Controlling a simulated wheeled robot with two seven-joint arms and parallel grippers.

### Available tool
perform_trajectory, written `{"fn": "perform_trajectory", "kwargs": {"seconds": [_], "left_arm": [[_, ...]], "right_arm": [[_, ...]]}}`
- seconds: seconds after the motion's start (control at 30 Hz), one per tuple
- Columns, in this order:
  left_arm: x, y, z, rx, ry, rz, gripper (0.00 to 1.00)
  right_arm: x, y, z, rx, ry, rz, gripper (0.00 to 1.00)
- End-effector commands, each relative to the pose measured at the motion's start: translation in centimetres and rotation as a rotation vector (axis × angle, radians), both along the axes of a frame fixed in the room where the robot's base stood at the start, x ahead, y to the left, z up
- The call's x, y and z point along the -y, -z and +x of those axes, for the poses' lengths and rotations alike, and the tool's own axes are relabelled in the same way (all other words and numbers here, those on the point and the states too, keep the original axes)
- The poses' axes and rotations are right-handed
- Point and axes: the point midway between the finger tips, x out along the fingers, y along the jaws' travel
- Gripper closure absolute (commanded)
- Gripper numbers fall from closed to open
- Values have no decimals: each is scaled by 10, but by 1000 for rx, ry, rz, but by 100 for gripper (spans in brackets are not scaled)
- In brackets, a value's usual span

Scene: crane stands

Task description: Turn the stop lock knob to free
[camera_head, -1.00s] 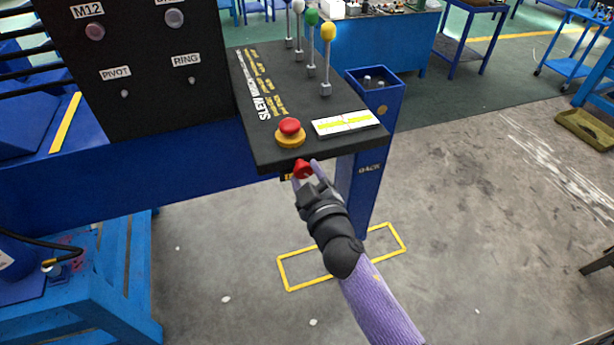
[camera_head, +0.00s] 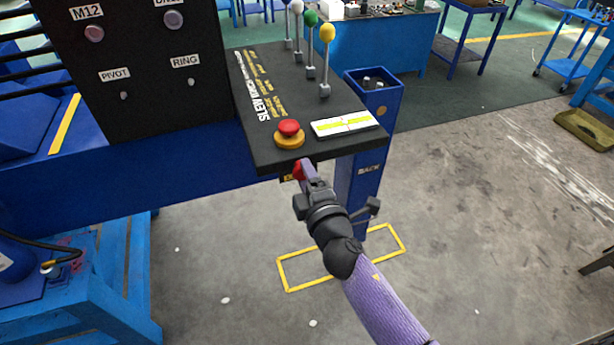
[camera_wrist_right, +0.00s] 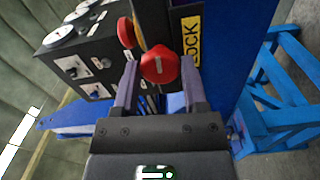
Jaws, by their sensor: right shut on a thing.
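The red stop lock knob (camera_head: 298,170) sits on the front face of the black control console, below its front edge. My right gripper (camera_head: 303,171) is at the knob, shut on it, and its fingers hide part of it in the head view. In the right wrist view the knob (camera_wrist_right: 160,67) shows round and red between the two fingertips, with a short pale mark on its face. A yellow label (camera_wrist_right: 192,42) reading "LOCK" is beside it. My left gripper is not in view.
A red mushroom button (camera_head: 289,128) on a yellow base sits on the console top (camera_head: 262,158) just above the knob. Several levers stand at its back. A blue post (camera_head: 360,195) is right of my wrist. The floor in front is open.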

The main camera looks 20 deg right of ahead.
Motion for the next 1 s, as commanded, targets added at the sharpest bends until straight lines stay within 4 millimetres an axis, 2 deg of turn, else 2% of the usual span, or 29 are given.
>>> {"fn": "perform_trajectory", "kwargs": {"seconds": [0.3,0.77,0.8,0.93,1.0], "left_arm": [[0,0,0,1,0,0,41],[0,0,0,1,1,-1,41],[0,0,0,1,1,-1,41],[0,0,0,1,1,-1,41],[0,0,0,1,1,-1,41]], "right_arm": [[0,1,0,2,-1,-85,100],[0,1,0,1,-1,-96,100],[0,1,0,1,-1,-96,40],[0,1,0,1,-1,-95,13],[0,0,0,2,0,-94,11]]}}
